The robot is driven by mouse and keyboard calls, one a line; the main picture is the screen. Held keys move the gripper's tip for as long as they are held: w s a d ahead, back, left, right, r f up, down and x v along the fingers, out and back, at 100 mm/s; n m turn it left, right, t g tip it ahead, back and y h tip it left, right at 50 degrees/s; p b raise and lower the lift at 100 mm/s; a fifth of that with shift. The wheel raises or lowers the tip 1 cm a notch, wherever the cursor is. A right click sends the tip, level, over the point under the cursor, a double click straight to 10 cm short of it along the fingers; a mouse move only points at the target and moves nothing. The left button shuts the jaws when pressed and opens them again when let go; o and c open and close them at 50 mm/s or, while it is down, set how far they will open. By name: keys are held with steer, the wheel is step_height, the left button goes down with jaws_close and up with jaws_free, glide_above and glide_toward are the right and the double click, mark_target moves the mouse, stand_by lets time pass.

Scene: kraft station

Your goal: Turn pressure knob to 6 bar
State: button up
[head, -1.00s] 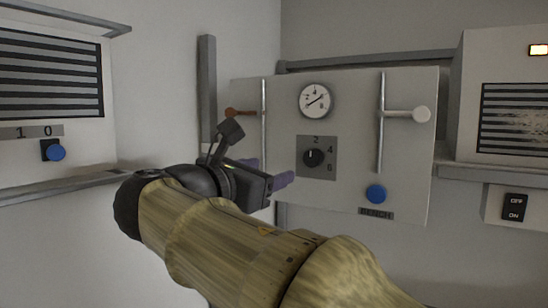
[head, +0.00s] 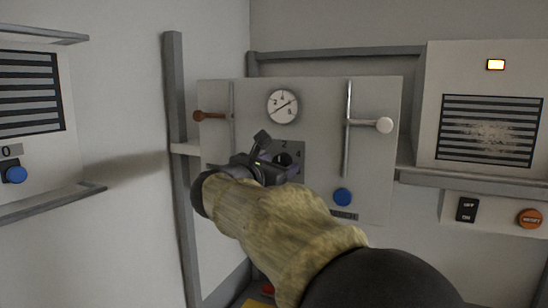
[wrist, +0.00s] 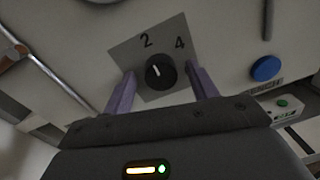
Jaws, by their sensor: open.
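The pressure knob (wrist: 160,72) is a round black dial with a white pointer line on a grey square plate (wrist: 128,53). In the wrist view the plate shows the marks 2 and 4, and the pointer aims near the 2 side. The 6 mark is not visible there. My gripper (wrist: 162,88) is open, its two purple fingers on either side of the knob; I cannot tell whether they touch it. In the head view my gripper (head: 283,168) partly covers the knob and plate. The round pressure gauge (head: 282,106) hangs above on the panel.

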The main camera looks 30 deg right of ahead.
steer(key=c, duration=1)
steer(key=shift+f+b, duration=0.1)
steer(key=shift+b, duration=0.4)
steer(key=shift+d+f+m+t+y+b, duration=0.15)
steer(key=shift+m+y+b, duration=0.15)
steer(key=shift+m+b, duration=5.1)
steer(key=shift+f+m+t+y+b, duration=0.15)
steer(key=shift+m+y+b, duration=0.15)
steer(key=shift+m+b, duration=5.1)
steer(key=shift+r+m+p, duration=0.1)
steer(key=shift+m+p, duration=0.55)
steer(key=shift+m, duration=0.25)
